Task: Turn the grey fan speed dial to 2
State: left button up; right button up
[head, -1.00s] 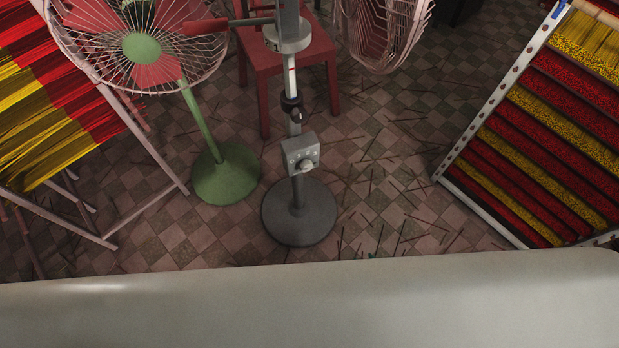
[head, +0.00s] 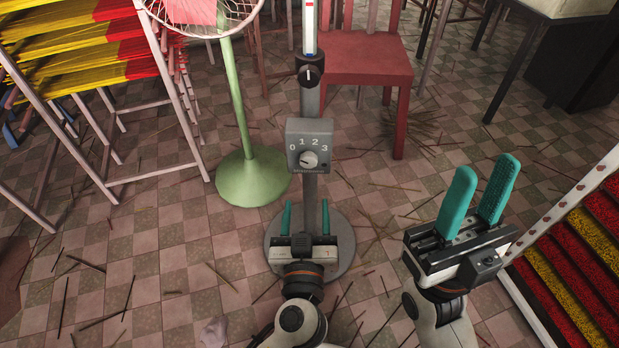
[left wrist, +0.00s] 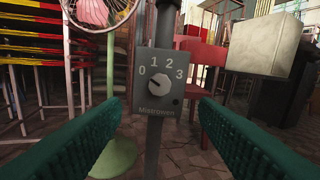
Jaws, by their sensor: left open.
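The grey fan speed dial (head: 309,160) is a round knob on a grey control box (head: 300,132) marked 0, 1, 2, 3, fixed to a fan's upright pole. In the left wrist view the knob (left wrist: 160,87) shows straight ahead, and its pointer seems turned to the upper left, toward the 0. My left gripper (head: 306,210) is open and empty, below the box in the head view. Its green fingers (left wrist: 160,104) spread either side of the dial in the left wrist view, without touching it. My right gripper (head: 487,166) is open and empty, to the right.
A black knob (head: 309,75) sits higher on the pole, above the fan's round base (head: 278,240). A green fan stand (head: 252,178) is on the left, beside a rack of incense (head: 85,50). A red chair (head: 365,62) stands behind. Incense trays (head: 585,270) are at right.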

aim_at(308, 163)
pick_arm(q)
jog(key=w, duration=1)
jog(key=shift+w+d, duration=0.15)
jog(key=shift+w, duration=0.6)
jog(key=c, duration=1)
